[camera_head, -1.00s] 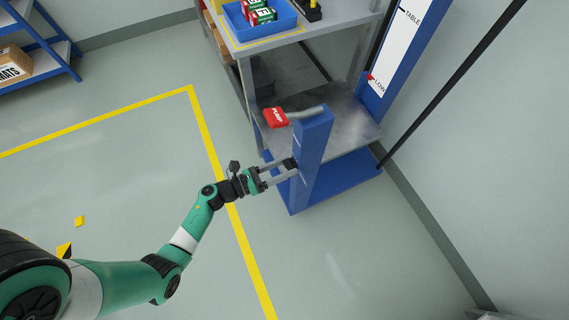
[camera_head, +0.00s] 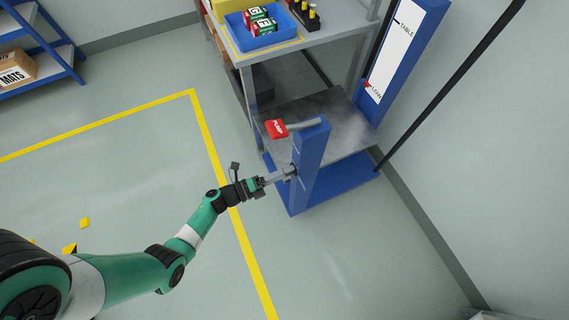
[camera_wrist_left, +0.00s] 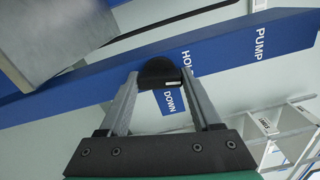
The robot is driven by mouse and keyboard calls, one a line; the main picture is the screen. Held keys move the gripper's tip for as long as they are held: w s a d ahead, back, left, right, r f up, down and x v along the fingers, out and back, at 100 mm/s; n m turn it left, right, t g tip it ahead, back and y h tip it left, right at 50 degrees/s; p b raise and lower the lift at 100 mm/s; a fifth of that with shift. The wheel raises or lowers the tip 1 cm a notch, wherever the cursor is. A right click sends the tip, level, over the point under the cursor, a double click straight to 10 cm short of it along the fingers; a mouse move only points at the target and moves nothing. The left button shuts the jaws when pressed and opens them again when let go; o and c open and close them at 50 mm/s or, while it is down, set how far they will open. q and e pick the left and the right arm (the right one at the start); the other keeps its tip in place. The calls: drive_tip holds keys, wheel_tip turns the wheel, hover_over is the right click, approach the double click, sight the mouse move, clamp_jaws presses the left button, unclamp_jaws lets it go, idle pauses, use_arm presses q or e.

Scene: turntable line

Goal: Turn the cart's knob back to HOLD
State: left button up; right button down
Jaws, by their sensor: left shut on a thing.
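The cart's blue post (camera_head: 310,155) stands at the cart's near end. In the left wrist view its face (camera_wrist_left: 226,47) carries the labels PUMP, HO (the rest hidden) and DOWN. The black knob (camera_wrist_left: 157,70) sits on this face, with a short white mark on its edge toward the HO and DOWN labels. I cannot tell exactly which label the mark points at. My left gripper (camera_head: 289,172) is shut on the knob, one finger on each side. My right gripper is not in view.
A red PUMP pedal (camera_head: 277,129) sits on a bar by the post. The cart's grey platform (camera_head: 340,138) is beside a table with a blue bin (camera_head: 283,38). A height scale (camera_head: 400,50) has a red pointer at LOW.

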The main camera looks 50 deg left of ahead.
use_arm(q)
drive_tip(key=shift+n+p, duration=0.3)
drive_tip(key=shift+n, duration=0.9)
drive_tip(key=o, duration=1.4)
drive_tip(key=p+v, duration=0.2)
drive_tip(key=v, duration=0.9)
drive_tip(key=shift+s+p, duration=0.3)
drive_tip(key=shift+s, duration=0.05)
